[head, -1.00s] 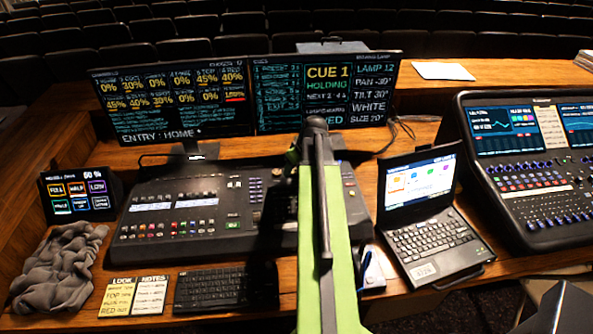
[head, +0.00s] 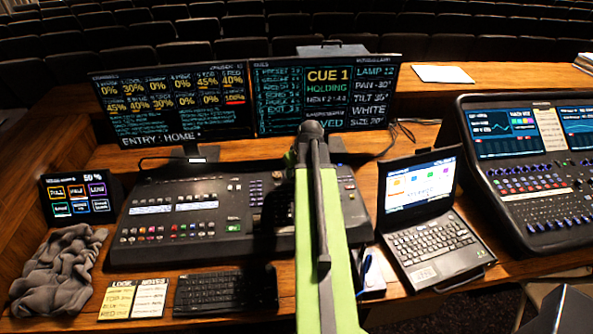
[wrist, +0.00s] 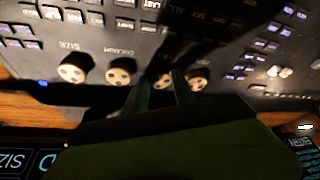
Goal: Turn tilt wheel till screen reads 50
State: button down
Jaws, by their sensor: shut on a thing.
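The right monitor (head: 325,95) in the head view lists lamp values; the tilt line (head: 372,98) appears to read 35, though the text is blurry. In the wrist view, which shows the desk upside down, several pale round wheels stand in a row on the console. My gripper (wrist: 162,82) is shut on the tilt wheel (wrist: 162,76), between the colour wheel (wrist: 118,76) and the pan wheel (wrist: 196,80). The tilt label is hidden behind the fingers. In the head view my arm covers the gripper and the wheels.
The lighting console (head: 185,238) lies under my arm. A small laptop (head: 437,240) stands right of it and a larger desk (head: 535,185) at the far right. A keyboard (head: 220,291), note cards (head: 150,298) and grey cloth (head: 60,270) lie at the front left.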

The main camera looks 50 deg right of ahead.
jog(key=m+h, duration=0.1)
jog(key=m, duration=0.1)
jog(key=m+g+h, duration=0.1)
jog(key=m, duration=0.2)
jog(key=shift+a+m, duration=0.15)
jog(key=shift+m, duration=0.15)
dwell(0.4)
jog(key=c, duration=1)
grip_release()
jog(key=shift+c, duration=0.2)
jog(key=shift+w, duration=0.1)
